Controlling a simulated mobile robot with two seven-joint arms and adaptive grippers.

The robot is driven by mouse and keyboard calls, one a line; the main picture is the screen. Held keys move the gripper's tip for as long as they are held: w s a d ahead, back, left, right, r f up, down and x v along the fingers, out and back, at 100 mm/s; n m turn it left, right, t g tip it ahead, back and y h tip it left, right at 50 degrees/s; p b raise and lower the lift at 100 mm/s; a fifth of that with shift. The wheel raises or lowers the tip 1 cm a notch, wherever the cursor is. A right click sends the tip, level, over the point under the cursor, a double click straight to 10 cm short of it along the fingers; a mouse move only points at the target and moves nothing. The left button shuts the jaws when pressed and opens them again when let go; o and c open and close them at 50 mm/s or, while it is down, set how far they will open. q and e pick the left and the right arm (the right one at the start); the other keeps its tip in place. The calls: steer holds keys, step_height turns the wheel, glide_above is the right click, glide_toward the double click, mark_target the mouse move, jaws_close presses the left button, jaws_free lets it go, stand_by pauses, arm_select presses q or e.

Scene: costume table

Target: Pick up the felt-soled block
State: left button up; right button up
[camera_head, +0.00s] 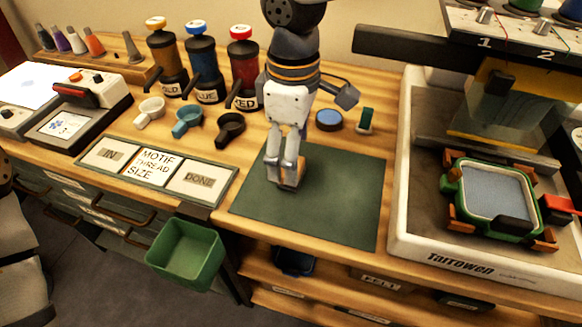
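A small wood-coloured block (289,184) is at the fingertips of my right gripper (283,172), over the dark green mat (335,205). The fingers point down and are closed on the block's sides, hiding much of it. Its underside does not show, so I cannot see any felt. I cannot tell whether it rests on the mat or is slightly above it. My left gripper is not in view; parts of what seem to be my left arm show at the left edge.
A blue disc (328,119) and a small green piece (366,120) lie behind the mat. Scoops (187,120) and bottles (204,70) stand back left. A labelled card strip (157,168) lies left, a green bin (187,253) hangs in front. A white-rimmed machine tray (400,225) borders the right.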

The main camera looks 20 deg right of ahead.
steer(key=f, duration=0.4)
steer(key=shift+w+a, duration=0.15)
steer(key=shift+a, duration=0.1)
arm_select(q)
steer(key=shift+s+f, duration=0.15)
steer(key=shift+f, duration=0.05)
arm_select(e)
steer(key=shift+r, duration=0.1)
steer(key=c, duration=1.3)
step_height(320, 180, up, 3)
steer(key=shift+w+f, duration=0.1)
steer(key=shift+f, duration=0.05)
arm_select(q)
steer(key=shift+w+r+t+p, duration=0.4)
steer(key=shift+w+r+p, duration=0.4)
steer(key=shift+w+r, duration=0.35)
arm_select(e)
steer(key=s+r, duration=0.3)
steer(key=s, duration=0.1)
steer(key=s+r, duration=0.4)
steer(key=s, duration=0.1)
steer(key=s+a+r, duration=0.1)
steer(key=s+r, duration=0.2)
steer(key=s, duration=0.2)
steer(key=shift+s+r, duration=0.1)
steer(key=shift+r, duration=0.05)
